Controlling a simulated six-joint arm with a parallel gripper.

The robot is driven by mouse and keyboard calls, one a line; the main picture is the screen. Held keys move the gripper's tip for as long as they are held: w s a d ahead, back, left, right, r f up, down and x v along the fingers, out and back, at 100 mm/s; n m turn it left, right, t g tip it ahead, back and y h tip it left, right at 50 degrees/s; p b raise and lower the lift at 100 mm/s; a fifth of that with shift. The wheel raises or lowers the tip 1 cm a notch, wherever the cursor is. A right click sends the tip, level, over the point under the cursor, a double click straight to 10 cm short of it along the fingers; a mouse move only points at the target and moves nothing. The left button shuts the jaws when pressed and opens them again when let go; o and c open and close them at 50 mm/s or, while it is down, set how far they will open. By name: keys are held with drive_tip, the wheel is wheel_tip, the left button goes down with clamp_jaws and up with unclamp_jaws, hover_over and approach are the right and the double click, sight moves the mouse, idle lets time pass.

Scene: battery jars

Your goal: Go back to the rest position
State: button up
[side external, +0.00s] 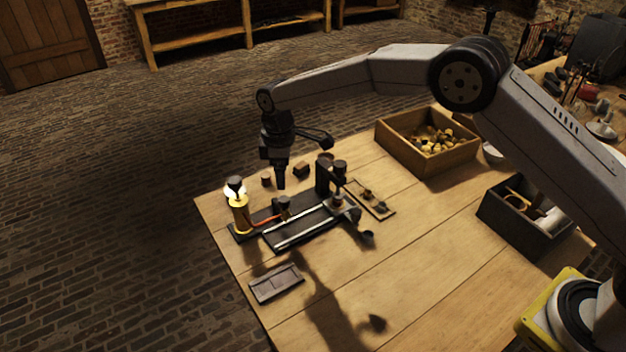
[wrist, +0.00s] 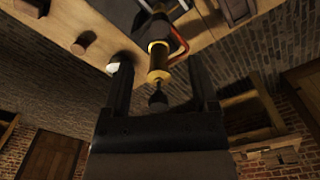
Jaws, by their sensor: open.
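My gripper (side external: 280,182) points down near the dark apparatus (side external: 305,222) on the wooden table, and its jaws stand apart. In the wrist view my gripper's two dark fingers (wrist: 160,75) have a wide gap with nothing gripped. Beyond the gap shows a brass-yellow cylinder (wrist: 158,58) with a dark knob and a red wire. In the side view this yellow cylinder (side external: 240,215) stands at the apparatus's left end beside a bright glow. My gripper is apart from it, to its right. The gripper's exact height over the table is hard to tell.
Small brown blocks (side external: 302,169) lie behind the apparatus. A wooden crate (side external: 452,158) of yellowish pieces and a dark box (side external: 517,238) stand to the right. A small board (side external: 369,197) with parts and a dark tray (side external: 276,283) lie near the apparatus. The table's front middle is mostly clear.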

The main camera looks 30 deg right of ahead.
drive_tip(key=shift+r, duration=0.15)
drive_tip(key=shift+s+d+r, duration=0.15)
drive_tip(key=shift+d+r, duration=0.05)
drive_tip(key=shift+d, duration=0.15)
drive_tip(key=s+d+r+m+t, duration=0.1)
drive_tip(key=s+d+m, duration=0.2)
drive_tip(key=s+d, duration=0.3)
drive_tip(key=s+d+r+m, duration=0.1)
drive_tip(key=s+d+m, duration=0.3)
drive_tip(key=s, duration=0.9)
drive_tip(key=s+d+r+m+t, duration=0.1)
drive_tip(key=s+d+m, duration=0.3)
drive_tip(key=s+d, duration=0.3)
drive_tip(key=s, duration=0.2)
drive_tip(key=shift+s+d+t, duration=0.3)
drive_tip(key=shift+d, duration=0.1)
